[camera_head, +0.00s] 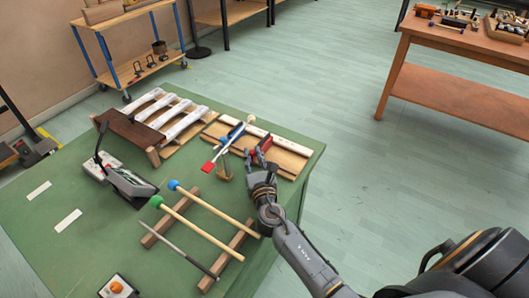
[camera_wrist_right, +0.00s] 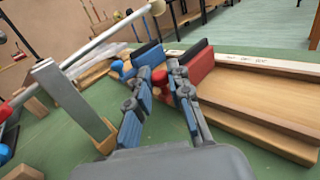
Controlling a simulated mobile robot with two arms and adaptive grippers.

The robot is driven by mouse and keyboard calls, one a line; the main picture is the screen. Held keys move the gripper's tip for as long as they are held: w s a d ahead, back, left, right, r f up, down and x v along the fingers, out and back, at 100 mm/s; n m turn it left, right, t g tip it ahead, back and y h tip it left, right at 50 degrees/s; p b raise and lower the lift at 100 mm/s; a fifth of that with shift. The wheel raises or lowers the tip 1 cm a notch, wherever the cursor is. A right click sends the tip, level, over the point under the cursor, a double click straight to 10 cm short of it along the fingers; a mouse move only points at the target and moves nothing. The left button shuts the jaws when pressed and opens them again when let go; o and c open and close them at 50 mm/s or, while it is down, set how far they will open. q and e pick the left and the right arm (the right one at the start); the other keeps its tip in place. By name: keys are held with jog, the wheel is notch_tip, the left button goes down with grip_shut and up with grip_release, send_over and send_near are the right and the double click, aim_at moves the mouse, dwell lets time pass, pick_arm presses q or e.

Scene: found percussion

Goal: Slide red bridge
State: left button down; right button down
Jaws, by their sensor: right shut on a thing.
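The red bridge (camera_head: 265,143) sits on a wooden board with a long white bar (camera_head: 282,139) at the table's far right. In the wrist view the red bridge (camera_wrist_right: 201,66) is a red block with a dark face, and its small red knob (camera_wrist_right: 158,76) shows between my fingertips. My right gripper (camera_head: 256,158) reaches in from the front; its fingers (camera_wrist_right: 160,80) are closed on the red bridge at its knob. A blue bridge (camera_wrist_right: 148,57) with a blue knob stands just left of it. My left gripper is in neither view.
A pale rod with a red end (camera_head: 208,167) rests on a small stand left of my right gripper. Two mallets (camera_head: 205,217) lie on wooden rails nearer. Bare green tabletop (camera_head: 90,240) lies front left.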

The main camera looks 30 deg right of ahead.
jog(key=shift+w+d, duration=0.1)
jog(key=c, duration=1.6)
grip_release()
jog(key=shift+a+r, duration=0.1)
jog(key=shift+a, duration=0.15)
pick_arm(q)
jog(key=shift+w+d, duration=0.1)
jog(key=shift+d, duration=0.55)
pick_arm(e)
jog(key=shift+o, duration=0.4)
jog(key=shift+w, duration=0.1)
jog(key=shift+r, duration=0.55)
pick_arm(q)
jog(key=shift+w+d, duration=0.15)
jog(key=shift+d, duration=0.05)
pick_arm(e)
notch_tip(320, 180, up, 9)
jog(key=shift+f, duration=0.15)
